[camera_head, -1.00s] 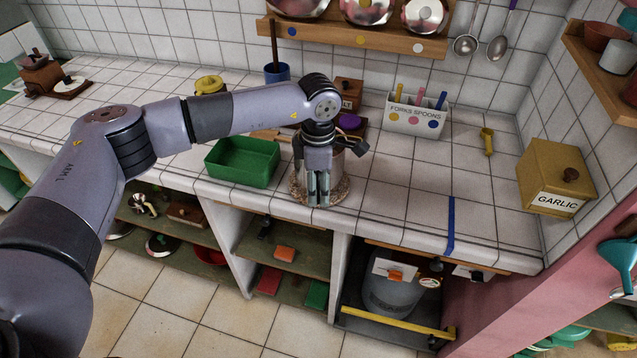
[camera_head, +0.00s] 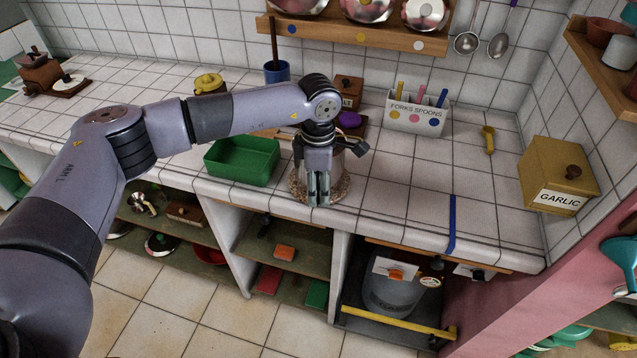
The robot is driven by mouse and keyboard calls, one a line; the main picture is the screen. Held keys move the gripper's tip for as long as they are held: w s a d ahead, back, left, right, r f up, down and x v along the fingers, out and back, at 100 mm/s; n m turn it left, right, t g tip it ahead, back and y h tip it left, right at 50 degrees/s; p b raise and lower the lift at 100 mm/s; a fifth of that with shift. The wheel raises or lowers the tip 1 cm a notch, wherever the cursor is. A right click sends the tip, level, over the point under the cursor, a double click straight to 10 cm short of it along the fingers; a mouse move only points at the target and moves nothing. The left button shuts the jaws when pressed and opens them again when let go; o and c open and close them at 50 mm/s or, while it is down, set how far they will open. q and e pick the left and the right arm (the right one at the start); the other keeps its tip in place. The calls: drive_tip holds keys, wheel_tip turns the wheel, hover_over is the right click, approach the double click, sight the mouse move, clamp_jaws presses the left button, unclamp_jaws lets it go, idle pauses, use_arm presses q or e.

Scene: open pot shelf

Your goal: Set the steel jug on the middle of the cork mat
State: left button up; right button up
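The cork mat (camera_head: 341,189) is a round, speckled brown disc on the tiled counter near its front edge. The steel jug (camera_head: 336,169) shows only in part behind my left gripper and looks upright over the mat. Whether it touches the mat is hidden. My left gripper (camera_head: 318,201) points down right in front of the jug, its two fingers close together with a narrow gap. I cannot tell whether they hold the jug's handle, as the gripper covers that side. My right gripper is not in view.
A green tray (camera_head: 242,161) stands just left of the mat. A white forks-and-spoons holder (camera_head: 415,116), a garlic box (camera_head: 556,176) and a blue strip (camera_head: 452,224) are to the right. A blue pot (camera_head: 277,71) stands behind my arm.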

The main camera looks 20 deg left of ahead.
use_arm(q)
drive_tip(key=o, duration=0.5)
drive_tip(key=shift+r, duration=0.15)
drive_tip(key=shift+s+f, duration=0.1)
drive_tip(key=shift+f, duration=0.1)
wheel_tip(320, 180, up, 12)
drive_tip(key=shift+r, duration=0.15)
idle(0.4)
